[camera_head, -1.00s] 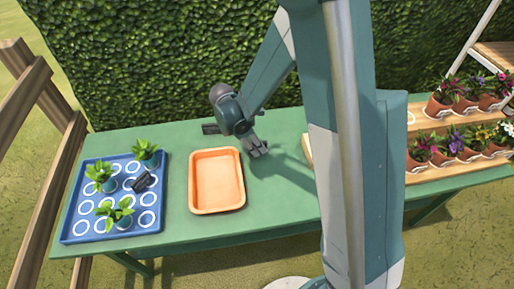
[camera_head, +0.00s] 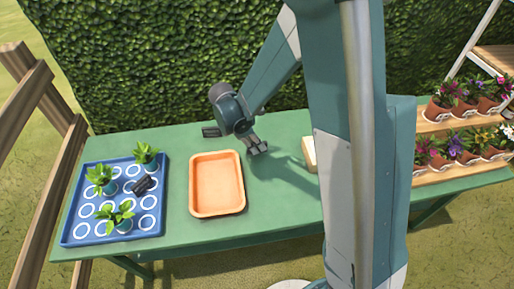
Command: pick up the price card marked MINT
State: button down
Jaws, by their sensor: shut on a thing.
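My gripper (camera_head: 257,148) is low over the green table, just right of the orange tray (camera_head: 217,183). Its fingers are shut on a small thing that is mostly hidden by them. I cannot make out its shape or any writing on it. No word MINT can be read anywhere in the view. A small dark object (camera_head: 143,185) lies on the blue tray (camera_head: 72,226) among the plants, and I cannot tell what it is.
The blue tray holds several green potted plants. The orange tray is empty. A pale wooden piece (camera_head: 310,153) shows beside my arm. Potted flowers (camera_head: 465,143) stand on wooden steps at the right. A hedge (camera_head: 160,70) rises behind the table.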

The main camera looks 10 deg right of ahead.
jog(key=shift+r+p, duration=0.9)
jog(key=shift+r, duration=3.1)
jog(key=shift+a, duration=0.1)
